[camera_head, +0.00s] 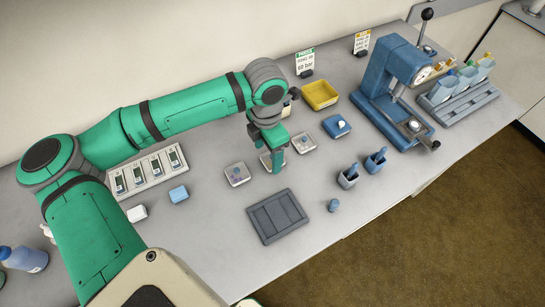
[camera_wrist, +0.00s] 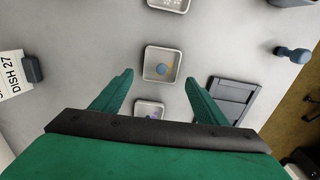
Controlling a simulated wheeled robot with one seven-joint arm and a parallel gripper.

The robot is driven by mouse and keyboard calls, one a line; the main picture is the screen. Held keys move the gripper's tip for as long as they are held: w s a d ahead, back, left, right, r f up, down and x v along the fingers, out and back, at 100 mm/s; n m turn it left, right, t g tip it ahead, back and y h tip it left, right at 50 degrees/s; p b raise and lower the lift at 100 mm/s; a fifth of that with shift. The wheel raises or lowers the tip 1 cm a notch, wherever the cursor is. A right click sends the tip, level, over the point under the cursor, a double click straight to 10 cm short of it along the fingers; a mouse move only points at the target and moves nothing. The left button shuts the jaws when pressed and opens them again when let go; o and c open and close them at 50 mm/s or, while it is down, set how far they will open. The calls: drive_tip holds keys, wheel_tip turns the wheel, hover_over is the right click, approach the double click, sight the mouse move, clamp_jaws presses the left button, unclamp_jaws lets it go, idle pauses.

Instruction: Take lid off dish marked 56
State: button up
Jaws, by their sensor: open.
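Three small square dishes stand in a row. The left dish (camera_head: 237,174) also shows low in the wrist view (camera_wrist: 149,110). The right dish (camera_head: 304,143) is cut off at the top of the wrist view (camera_wrist: 169,4). No mark 56 is legible on any dish. My gripper (camera_wrist: 158,78) is open and empty, its fingertips either side of the middle dish in the wrist picture; its height above it is unclear.
A dark grey tray (camera_head: 277,216) lies in front of the dishes, with a small blue stopper (camera_head: 333,205) to its right. A sign reading DISH 27 (camera_wrist: 14,75) stands behind. A blue box (camera_head: 336,126), yellow bin (camera_head: 320,95) and blue press (camera_head: 390,80) stand to the right.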

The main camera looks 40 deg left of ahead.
drive_tip(key=shift+f, duration=0.55)
drive_tip(key=c, duration=1.1)
